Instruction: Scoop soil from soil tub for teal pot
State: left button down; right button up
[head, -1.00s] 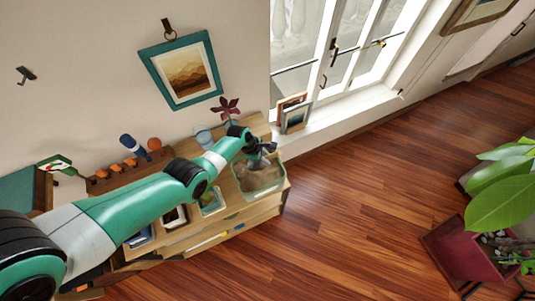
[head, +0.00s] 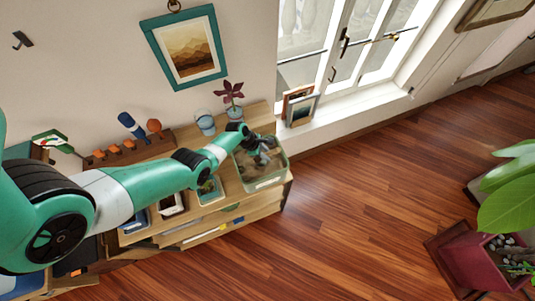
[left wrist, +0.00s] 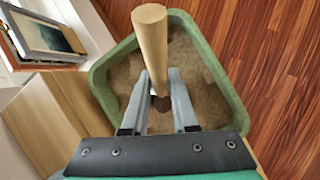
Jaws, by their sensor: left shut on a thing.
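My left gripper (head: 262,152) is over the tub. In the left wrist view its fingers (left wrist: 158,92) are shut on a round wooden handle (left wrist: 150,40), probably a scoop's. The handle's lower end is hidden between the fingers. A pale blue bucket (head: 205,124) and a small bluish pot (head: 235,113) with a dark red plant stand behind. I cannot tell which is the teal pot. My right gripper is out of view.
A small green-edged tray (head: 212,196) is left of the tub, partly behind my arm. Two picture frames (head: 299,107) lean by the window. A wooden rack (head: 128,152) with orange knobs stands at the back left. Open floor lies right of the shelf.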

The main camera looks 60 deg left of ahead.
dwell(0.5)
pick_arm(q)
jog(key=p, duration=0.1)
jog(key=r+p, duration=0.2)
jog(key=shift+w+d+r+g+y, duration=0.25)
jog(key=shift+w+g+y, duration=0.05)
jog(key=shift+w+g, duration=0.1)
jog(key=shift+w+d+r+g+y+p, duration=0.15)
jog(key=shift+r+g+y+p, duration=0.1)
jog(key=shift+r+p, duration=0.2)
jog(key=shift+w+d+r+g+y+p, duration=0.1)
jog(key=shift+w+r+g+y+p, duration=0.1)
jog(key=shift+r+p, duration=0.25)
jog(key=shift+w+d+r+g+y+p, duration=0.15)
jog(key=shift+r+g+p, duration=0.15)
jog(key=shift+r, duration=0.25)
